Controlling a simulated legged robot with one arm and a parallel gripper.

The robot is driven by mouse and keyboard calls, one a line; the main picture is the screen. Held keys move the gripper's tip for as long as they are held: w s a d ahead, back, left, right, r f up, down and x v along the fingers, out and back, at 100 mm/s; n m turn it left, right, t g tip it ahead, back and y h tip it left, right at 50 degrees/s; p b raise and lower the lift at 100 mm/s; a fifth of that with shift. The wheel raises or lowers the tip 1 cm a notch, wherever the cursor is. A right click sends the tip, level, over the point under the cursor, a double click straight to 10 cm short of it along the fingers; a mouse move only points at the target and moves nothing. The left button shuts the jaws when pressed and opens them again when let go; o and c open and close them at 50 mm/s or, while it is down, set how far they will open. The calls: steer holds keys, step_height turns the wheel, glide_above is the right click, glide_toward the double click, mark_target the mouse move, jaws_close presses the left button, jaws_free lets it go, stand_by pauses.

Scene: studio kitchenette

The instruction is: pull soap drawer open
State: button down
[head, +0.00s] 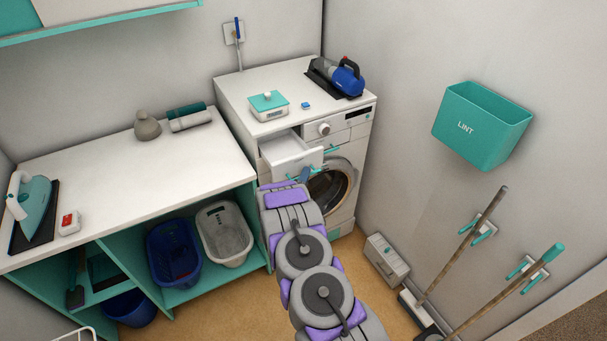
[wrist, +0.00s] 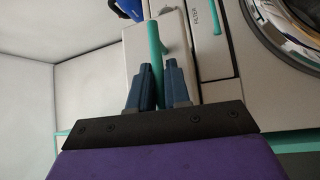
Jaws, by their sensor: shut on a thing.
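The soap drawer (head: 289,147) is a white drawer at the upper left of the washing machine's front. It stands pulled out, with its open top showing. My gripper (head: 304,174) is at the drawer's front. In the wrist view my gripper (wrist: 156,72) has its two blue fingers on either side of the teal bar handle (wrist: 156,45), shut on it. The handle is fixed to the drawer's pale front panel (wrist: 133,62). In the head view my arm and gripper hide part of the machine's lower front.
The washing machine (head: 359,124) has a round door (head: 345,176) right of my arm. The counter (head: 110,180) lies left. A grey box (head: 386,260) and brooms are at the right.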

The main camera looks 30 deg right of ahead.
steer(key=shift+s+f, duration=0.1)
steer(key=shift+f, duration=0.15)
steer(key=c, duration=1.2)
jaws_free()
steer(key=shift+d+r, duration=0.1)
steer(key=v, duration=1.7)
